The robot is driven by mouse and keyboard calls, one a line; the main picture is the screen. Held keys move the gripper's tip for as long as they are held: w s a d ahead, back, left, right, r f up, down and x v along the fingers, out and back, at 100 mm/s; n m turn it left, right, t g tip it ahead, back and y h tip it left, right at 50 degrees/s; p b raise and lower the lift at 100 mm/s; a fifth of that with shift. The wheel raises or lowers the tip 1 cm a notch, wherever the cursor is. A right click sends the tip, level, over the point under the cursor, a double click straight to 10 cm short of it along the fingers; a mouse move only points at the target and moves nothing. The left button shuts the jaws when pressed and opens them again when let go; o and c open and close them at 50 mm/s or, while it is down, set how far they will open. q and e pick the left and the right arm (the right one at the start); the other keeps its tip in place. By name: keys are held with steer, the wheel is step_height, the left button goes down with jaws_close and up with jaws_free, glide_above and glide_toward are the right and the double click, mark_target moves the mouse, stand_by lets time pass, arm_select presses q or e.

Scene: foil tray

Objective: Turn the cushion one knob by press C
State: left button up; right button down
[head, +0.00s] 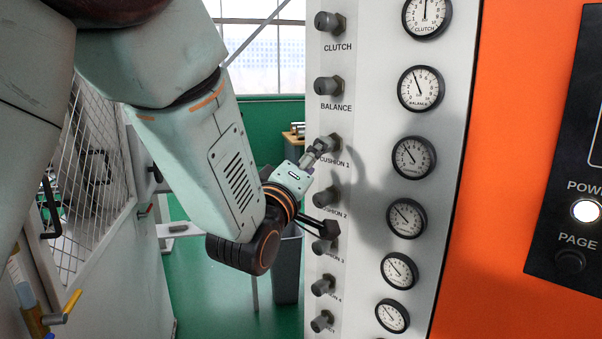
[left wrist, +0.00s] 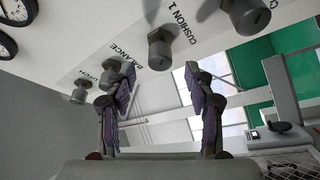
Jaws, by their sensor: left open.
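The cushion 1 knob (head: 334,143) is a dark knob on the pale panel, above its "CUSHION 1" label. My left gripper (head: 325,187) is open and empty beside the panel, its upper finger over or close by this knob in the head view, partly covering it and the label. In the left wrist view the cushion 1 knob (left wrist: 160,50) shows beyond and between the spread fingers of my left gripper (left wrist: 160,72). The fingers are not closed on it; contact cannot be told. My right gripper is not in view.
The balance knob (head: 328,88) is above and the cushion 2 knob (head: 326,197) below, close to the lower finger. A column of round gauges (head: 414,157) runs to the right. An orange panel (head: 505,200) stands farther right. A mesh guard (head: 85,165) is at left.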

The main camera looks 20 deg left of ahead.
arm_select(q)
steer(key=shift+v, duration=2.55)
steer(key=s+a+f+m+g+b, duration=0.1)
steer(key=s+f+m+g+b, duration=0.25)
steer(key=f, duration=0.95)
steer(key=s+a+f+m+g+y+b, duration=0.1)
steer(key=s+f+m+g+b, duration=0.2)
steer(key=f, duration=1)
steer(key=s+a+f+m+g+b, duration=0.1)
steer(key=s+f+m+g, duration=0.3)
steer(key=f, duration=0.8)
steer(key=s+f+g+b, duration=0.5)
steer(key=s+f+b, duration=0.1)
steer(key=s+f, duration=0.7)
steer(key=s+f+g+b, duration=0.5)
steer(key=s+f, duration=0.8)
steer(key=f, duration=0.5)
steer(key=shift+b, duration=0.4)
